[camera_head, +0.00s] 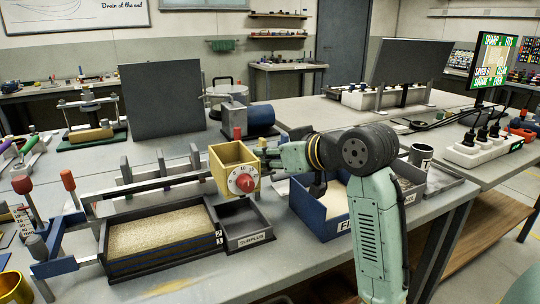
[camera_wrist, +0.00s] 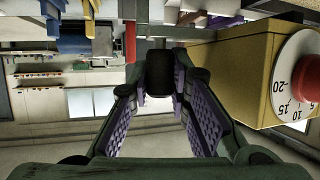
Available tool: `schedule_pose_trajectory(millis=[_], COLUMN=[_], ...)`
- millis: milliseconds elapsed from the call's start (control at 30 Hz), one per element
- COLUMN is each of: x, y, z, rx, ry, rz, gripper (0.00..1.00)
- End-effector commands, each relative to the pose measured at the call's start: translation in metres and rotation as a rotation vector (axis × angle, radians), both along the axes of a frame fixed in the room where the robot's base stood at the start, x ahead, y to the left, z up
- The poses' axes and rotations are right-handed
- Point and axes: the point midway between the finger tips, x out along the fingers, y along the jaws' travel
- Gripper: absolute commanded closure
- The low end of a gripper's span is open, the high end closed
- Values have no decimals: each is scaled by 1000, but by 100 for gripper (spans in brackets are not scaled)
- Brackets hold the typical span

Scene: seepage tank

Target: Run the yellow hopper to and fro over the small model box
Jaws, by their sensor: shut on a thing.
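The yellow hopper (camera_head: 226,160), an open-topped box with a white dial and red knob, is above the right end of the small model box (camera_head: 105,262) and the small tray marked SURPLUS (camera_head: 262,222). The dark-walled model box holds pale sand with a mostly even surface. My gripper (camera_head: 266,158) is at the hopper's right side. In the wrist view my gripper's purple-padded fingers close on a dark, rounded grip (camera_wrist: 159,75). The hopper's yellow side (camera_wrist: 228,75) and dial show at right there.
A rail with upright posts (camera_head: 128,185) runs behind the model box. A blue sand bin (camera_head: 318,222) stands right of the surplus tray, partly behind my arm. A dark upright panel (camera_head: 162,98) and a blue cylinder (camera_head: 261,120) stand farther back.

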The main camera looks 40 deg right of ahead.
Motion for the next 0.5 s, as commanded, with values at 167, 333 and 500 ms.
schedule_pose_trajectory(millis=[167,333,500], x=[0,0,-5], y=[0,-1,-25], z=[0,1,4], rx=[-1,-1,2], ry=[0,0,-2], rz=[0,-1,-3], gripper=[100,100,100])
